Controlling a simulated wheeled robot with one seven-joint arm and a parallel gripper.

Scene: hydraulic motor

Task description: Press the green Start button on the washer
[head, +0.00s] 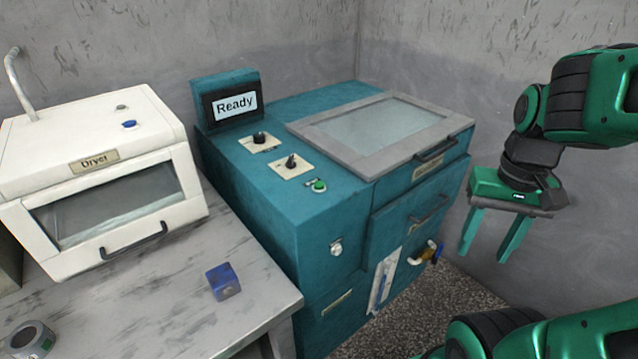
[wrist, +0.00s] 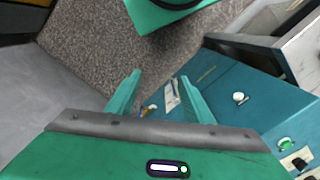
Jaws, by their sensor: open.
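The washer (head: 330,215) is a teal cabinet with a glass lid, shut, and a small screen (head: 235,104) reading "Ready". The green Start button (head: 319,186) is on its top, in front of two black knobs; it also shows in the wrist view (wrist: 284,144) at the lower right. My gripper (head: 483,254) is open and empty, with fingers pointing down, to the right of the washer and apart from it. In the wrist view my gripper's fingers (wrist: 160,90) are spread, with the washer's front beyond and to the right.
A white dryer (head: 95,165) stands on the grey bench (head: 150,290) at left, with a blue cube (head: 223,281) and a round metal part (head: 32,340). The air above the washer's top is clear.

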